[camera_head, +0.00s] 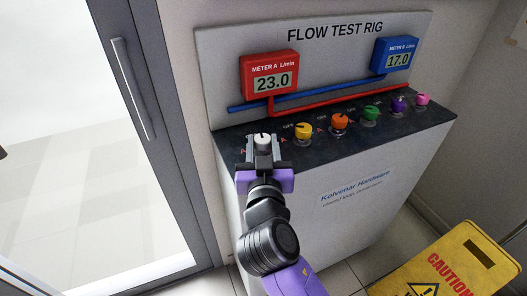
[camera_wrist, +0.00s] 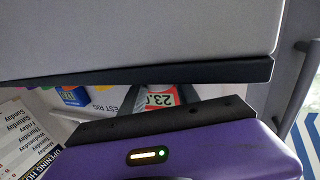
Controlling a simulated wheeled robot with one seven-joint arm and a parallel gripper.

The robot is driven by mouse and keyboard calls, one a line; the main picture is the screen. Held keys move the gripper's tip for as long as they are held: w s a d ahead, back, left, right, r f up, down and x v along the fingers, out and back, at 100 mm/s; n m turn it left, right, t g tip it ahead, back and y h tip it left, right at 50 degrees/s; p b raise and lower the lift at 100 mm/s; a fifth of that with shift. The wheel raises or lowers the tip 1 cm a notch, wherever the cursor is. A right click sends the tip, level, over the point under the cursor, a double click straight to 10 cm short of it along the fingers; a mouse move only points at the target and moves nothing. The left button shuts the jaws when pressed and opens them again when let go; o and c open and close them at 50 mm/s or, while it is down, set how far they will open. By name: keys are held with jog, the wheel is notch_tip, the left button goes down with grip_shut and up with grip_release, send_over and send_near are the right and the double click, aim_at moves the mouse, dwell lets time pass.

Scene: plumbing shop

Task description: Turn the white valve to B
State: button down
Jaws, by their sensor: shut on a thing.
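The white valve (camera_head: 263,139) is the leftmost knob in the row on the flow test rig's dark top. My gripper (camera_head: 263,148) is shut on it, one finger on each side. The valve's pointer direction and its letter marks are too small to read between the fingers. The red meter A (camera_head: 271,76) reads 23.0 and the blue meter B (camera_head: 395,54) reads 17.0. The wrist view shows part of the red meter (camera_wrist: 162,95) beyond the fingers; the white valve cannot be made out there.
To the valve's right are yellow (camera_head: 303,130), orange (camera_head: 339,121), green (camera_head: 371,113), purple (camera_head: 399,103) and pink (camera_head: 422,100) knobs. A yellow caution sign (camera_head: 447,264) stands at the lower right. A glass door (camera_head: 135,120) is at the left.

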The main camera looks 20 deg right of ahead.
aim_at(232, 172)
jog(key=m+g+h+b, duration=0.1)
jog(key=m+h+b, duration=0.1)
jog(key=h, duration=0.1)
jog(key=shift+w+a+f+g+b, duration=0.15)
jog(key=shift+a+g+b, duration=0.15)
jog(key=shift+a+g, duration=0.1)
jog(key=m+g+h+b, duration=0.2)
jog(key=m+h, duration=0.1)
jog(key=shift+w+a+h, duration=0.1)
jog(key=shift+h, duration=0.2)
jog(key=m+g+h+b, duration=0.1)
jog(key=m+g+b, duration=0.1)
jog(key=g, duration=0.1)
jog(key=m+g+h+b, duration=0.2)
jog(key=g, duration=0.1)
jog(key=shift+w+h, duration=0.2)
jog(key=shift+h, duration=0.1)
jog(key=shift+m+g, duration=0.3)
jog(key=shift+g, duration=0.1)
jog(key=c, duration=0.9)
grip_release()
jog(key=v, duration=0.7)
jog(key=shift+s+a, duration=0.15)
jog(key=shift+a, duration=0.15)
